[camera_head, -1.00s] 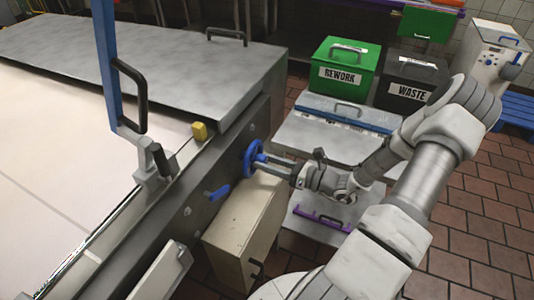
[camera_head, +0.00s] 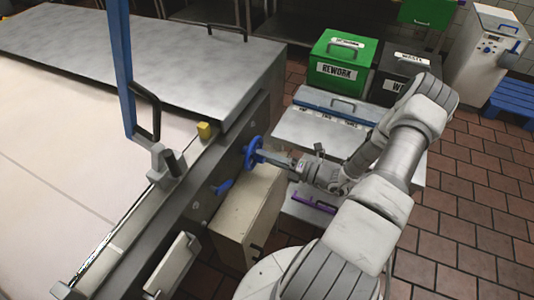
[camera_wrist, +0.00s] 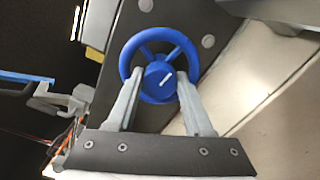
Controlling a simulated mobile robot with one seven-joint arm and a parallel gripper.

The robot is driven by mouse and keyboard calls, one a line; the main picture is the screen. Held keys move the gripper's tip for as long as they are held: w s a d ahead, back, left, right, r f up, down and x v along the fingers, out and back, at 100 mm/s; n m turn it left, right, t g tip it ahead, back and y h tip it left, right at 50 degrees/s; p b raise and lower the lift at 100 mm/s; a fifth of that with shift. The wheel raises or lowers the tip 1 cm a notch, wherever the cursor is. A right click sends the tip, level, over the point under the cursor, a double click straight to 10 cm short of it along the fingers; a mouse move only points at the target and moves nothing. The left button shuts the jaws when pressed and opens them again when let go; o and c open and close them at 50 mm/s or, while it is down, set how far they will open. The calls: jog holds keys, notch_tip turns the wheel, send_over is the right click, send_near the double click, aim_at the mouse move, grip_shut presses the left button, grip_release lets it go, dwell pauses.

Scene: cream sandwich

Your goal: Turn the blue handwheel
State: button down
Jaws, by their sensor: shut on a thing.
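The blue handwheel (camera_head: 250,146) is mounted on the dark side face of the conveyor-like machine. In the wrist view the handwheel (camera_wrist: 160,33) shows its round rim, spokes and a central hub with a white mark. My gripper (camera_head: 262,155) reaches it from the right. In the wrist view the two fingers of my gripper (camera_wrist: 160,76) lie on either side of the hub, over the lower part of the wheel, and are shut on the handwheel. The fingertips hide parts of the rim and hub.
A yellow block (camera_head: 204,130) is on the machine's edge. A green REWORK bin (camera_head: 341,62) and a black WASTE bin (camera_head: 398,74) stand behind. Brick floor is open at the right.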

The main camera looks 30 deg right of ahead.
jog(key=shift+m, duration=0.6)
jog(key=shift+c, duration=1.4)
grip_release()
jog(key=v, duration=1.7)
jog(key=shift+s, duration=0.2)
jog(key=shift+d, duration=0.1)
